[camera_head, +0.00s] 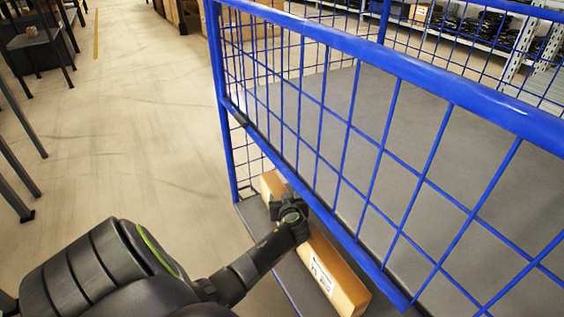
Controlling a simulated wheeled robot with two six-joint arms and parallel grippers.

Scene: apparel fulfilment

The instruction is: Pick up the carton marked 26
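A long brown carton (341,281) lies on the lower grey shelf of a blue wire-mesh cart. It has a white label with dark print on its side; the print is too small to read, so I cannot tell whether it says 26. My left gripper (287,206) is over the far half of the carton, close to or touching it. The wrist hides part of the carton, and the fingertips are too small and dark to show whether they are open or shut on it. My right gripper is not in view.
The cart's blue top rail and mesh (340,105) stand just right of my arm, above the carton. The cart's upper grey deck (420,150) is bare. Dark-legged tables stand at far left. The concrete floor (140,120) between is clear. Stocked shelves line the back right.

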